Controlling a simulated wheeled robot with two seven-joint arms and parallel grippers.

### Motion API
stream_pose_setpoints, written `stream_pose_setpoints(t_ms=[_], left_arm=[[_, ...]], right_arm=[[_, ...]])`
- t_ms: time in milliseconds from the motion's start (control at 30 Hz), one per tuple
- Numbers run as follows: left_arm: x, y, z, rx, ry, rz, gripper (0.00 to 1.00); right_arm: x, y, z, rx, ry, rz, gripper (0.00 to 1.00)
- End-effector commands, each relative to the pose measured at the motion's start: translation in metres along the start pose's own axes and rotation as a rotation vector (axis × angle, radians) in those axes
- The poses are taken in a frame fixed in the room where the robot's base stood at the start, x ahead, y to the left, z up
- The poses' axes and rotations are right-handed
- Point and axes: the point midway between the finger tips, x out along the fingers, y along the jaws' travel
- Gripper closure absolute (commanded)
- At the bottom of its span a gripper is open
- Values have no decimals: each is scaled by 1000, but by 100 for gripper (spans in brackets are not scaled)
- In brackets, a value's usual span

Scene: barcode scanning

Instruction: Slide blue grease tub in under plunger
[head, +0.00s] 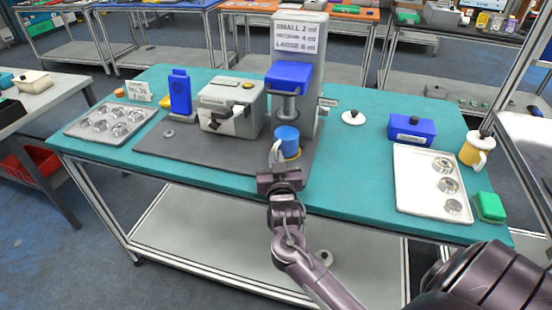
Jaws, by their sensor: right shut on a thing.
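The blue grease tub (287,140) stands upright on the dark grey mat below the plunger (286,103). It is slightly in front of the grey press column (309,85), which carries a blue block. My right gripper (279,158) reaches in from the front and is shut on the near left side of the tub. The gripper hides part of the tub's near side. Whether the tub is centred under the plunger cannot be told from this angle. My left gripper is not in view.
A grey box machine (231,106) stands left of the tub, with a blue bottle-like object (180,93) beyond it. Trays of metal parts lie at left (112,121) and right (432,180). A white lid (353,118) lies right of the column.

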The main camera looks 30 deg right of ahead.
Motion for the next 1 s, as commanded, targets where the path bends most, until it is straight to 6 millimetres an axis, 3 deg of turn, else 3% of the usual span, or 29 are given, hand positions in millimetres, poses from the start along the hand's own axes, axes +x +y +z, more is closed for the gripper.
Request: stream_pose_setpoints(t_ms=[433, 467, 633, 1000], left_arm=[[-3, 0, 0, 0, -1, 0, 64], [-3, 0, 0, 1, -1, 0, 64], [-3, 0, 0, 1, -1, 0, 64], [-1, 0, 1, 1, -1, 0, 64]], right_arm=[[0, 0, -1, 1, 3, 0, 100], [0, 0, -1, 1, 3, 0, 88], [0, 0, -1, 1, 2, 0, 66], [-6, 0, 2, 1, -2, 0, 64]])
